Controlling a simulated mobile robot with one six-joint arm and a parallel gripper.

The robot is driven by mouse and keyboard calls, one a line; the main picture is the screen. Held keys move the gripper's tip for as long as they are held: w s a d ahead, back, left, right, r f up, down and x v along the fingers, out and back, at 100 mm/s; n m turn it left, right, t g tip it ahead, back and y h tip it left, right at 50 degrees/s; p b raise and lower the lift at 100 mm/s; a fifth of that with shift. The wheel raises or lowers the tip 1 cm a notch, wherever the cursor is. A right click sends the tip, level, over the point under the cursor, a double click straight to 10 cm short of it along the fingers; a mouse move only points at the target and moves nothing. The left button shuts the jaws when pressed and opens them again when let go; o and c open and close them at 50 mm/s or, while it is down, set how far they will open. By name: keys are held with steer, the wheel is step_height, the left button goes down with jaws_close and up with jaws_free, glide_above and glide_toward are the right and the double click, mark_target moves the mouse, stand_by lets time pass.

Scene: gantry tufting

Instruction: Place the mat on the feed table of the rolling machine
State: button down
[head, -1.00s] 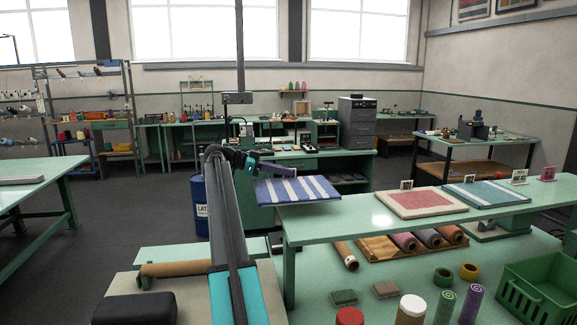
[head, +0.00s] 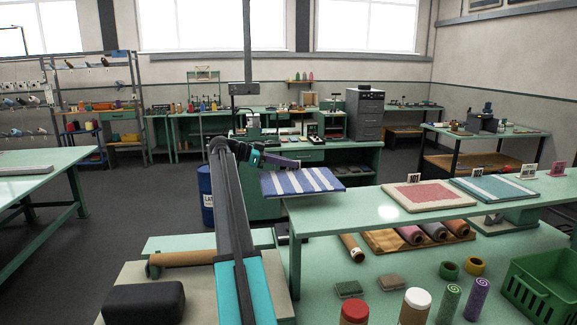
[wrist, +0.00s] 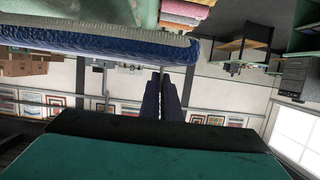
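The mat (head: 302,181) is blue with white stripes and looks flat and level. In the head view it appears at the left end of the long green table, sticking out past its corner, with no support visible beneath that part. My gripper (head: 290,164) is at the mat's far left side, its fingers close together at the edge. In the wrist view, the mat's thick blue edge (wrist: 100,42) spans the top left and the fingertips (wrist: 160,72) meet it; the exact contact is hidden. I cannot clearly pick out the rolling machine or its feed table.
A pink mat (head: 427,196) and a teal mat (head: 494,188) lie on the long green table (head: 375,214). Rolls, jars and a green crate (head: 540,290) are in front. A blue drum (head: 206,195) stands behind my arm.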

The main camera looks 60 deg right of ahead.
steer(key=w+a+f+n+t+h+b, duration=0.1)
steer(key=w+a+n+t+h, duration=0.15)
steer(key=w, duration=0.35)
steer(key=w+a+f+n+t+h, duration=0.1)
steer(key=w+a+f+n+t, duration=0.1)
steer(key=w+a+n+t, duration=0.3)
steer(key=w+a+f+t+h+b, duration=0.1)
steer(key=w+a+h, duration=0.15)
steer(key=w, duration=0.45)
steer(key=w+a+f+n+t+y, duration=0.2)
steer(key=w+a+f+n+t, duration=0.15)
steer(key=w+a, duration=0.45)
steer(key=w+a+f+n+t+y, duration=0.1)
steer(key=w+a+f+n+t, duration=0.3)
steer(key=a, duration=0.9)
steer(key=w+a+f+n+t+y, duration=0.25)
steer(key=w+a+n+t, duration=0.2)
steer(key=a, duration=0.55)
steer(key=s+a+n+t+y, duration=0.1)
steer(key=a+n+t+y, duration=0.4)
steer(key=a, duration=2.9)
steer(key=n+y, duration=0.3)
steer(key=y, duration=0.2)
steer(key=shift+a+p, duration=0.3)
steer(key=shift+p, duration=0.05)
steer(key=shift+n, duration=0.25)
